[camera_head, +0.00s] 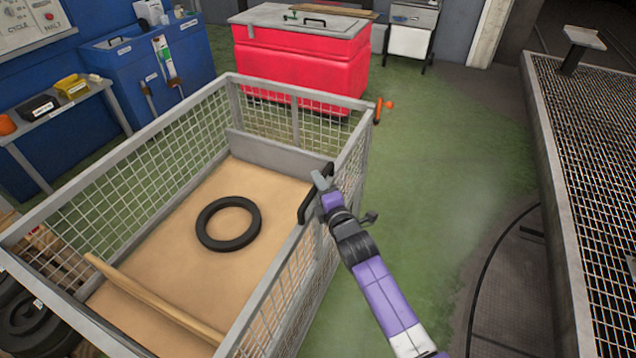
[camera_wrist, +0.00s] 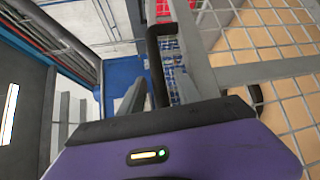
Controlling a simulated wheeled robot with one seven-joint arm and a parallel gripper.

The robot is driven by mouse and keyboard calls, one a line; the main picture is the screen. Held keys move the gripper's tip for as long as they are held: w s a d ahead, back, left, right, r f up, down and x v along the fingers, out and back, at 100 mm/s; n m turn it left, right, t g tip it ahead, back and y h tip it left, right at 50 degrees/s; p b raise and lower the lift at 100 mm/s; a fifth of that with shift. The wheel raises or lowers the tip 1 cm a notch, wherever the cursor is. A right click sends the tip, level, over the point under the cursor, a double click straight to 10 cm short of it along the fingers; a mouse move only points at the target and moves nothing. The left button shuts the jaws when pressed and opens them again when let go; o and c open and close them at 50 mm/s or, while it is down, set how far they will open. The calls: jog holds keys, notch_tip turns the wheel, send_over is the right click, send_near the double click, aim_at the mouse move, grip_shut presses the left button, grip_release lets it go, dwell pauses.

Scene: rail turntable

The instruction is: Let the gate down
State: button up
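The gate appears to be the mesh side panel (camera_head: 283,290) of a grey wire cage, on the side facing my arm. It stands upright. A black bar handle (camera_head: 305,207) sits along its top rail. An orange latch (camera_head: 378,110) is at the cage's far right corner.
Inside the cage (camera_head: 60,316) lie a black ring (camera_head: 229,223) and a wooden plank (camera_head: 150,300) on a tan floor. A red bin (camera_head: 300,60) stands behind it. A raised grating (camera_head: 590,150) is at right. Green floor (camera_head: 440,170) between is clear.

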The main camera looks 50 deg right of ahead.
jog(key=shift+w+d, duration=0.15)
jog(key=shift+w, duration=0.2)
grip_shut()
jog(key=shift+f, duration=0.1)
dwell(1.1)
